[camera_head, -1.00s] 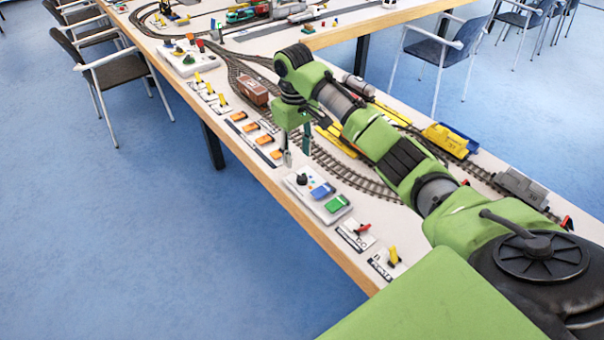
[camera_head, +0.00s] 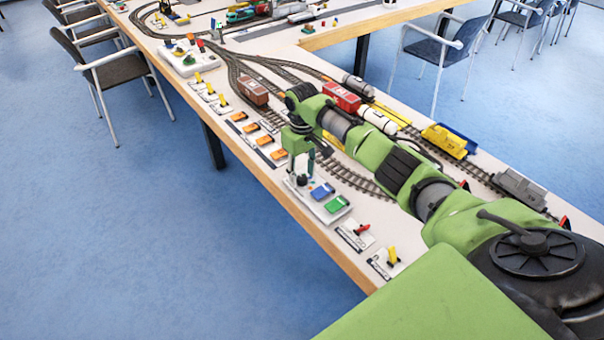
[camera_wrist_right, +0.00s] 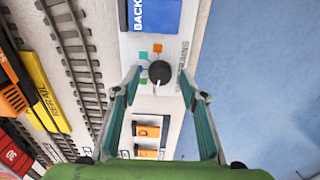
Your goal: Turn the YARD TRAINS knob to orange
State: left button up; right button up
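A light pointer mark shows on the knob's lower edge, away from the orange square. The lettering along the panel edge is too blurred to read. My right gripper (camera_wrist_right: 159,84) is open, its teal-padded fingers to the left and right of the knob with gaps showing. In the head view my right gripper (camera_head: 299,176) is lowered over the panel's far end, largely hiding the knob. My left gripper is not in view.
A blue button (camera_head: 322,191) and a green button (camera_head: 336,204) share the panel. Orange switches (camera_head: 265,140) lie beyond it, and a red lever (camera_head: 362,227) and yellow lever (camera_head: 393,255) nearer. Train track (camera_head: 350,178) runs alongside; the table edge is close.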

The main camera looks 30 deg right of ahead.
jog(key=shift+f, duration=0.4)
jog(key=c, duration=1.1)
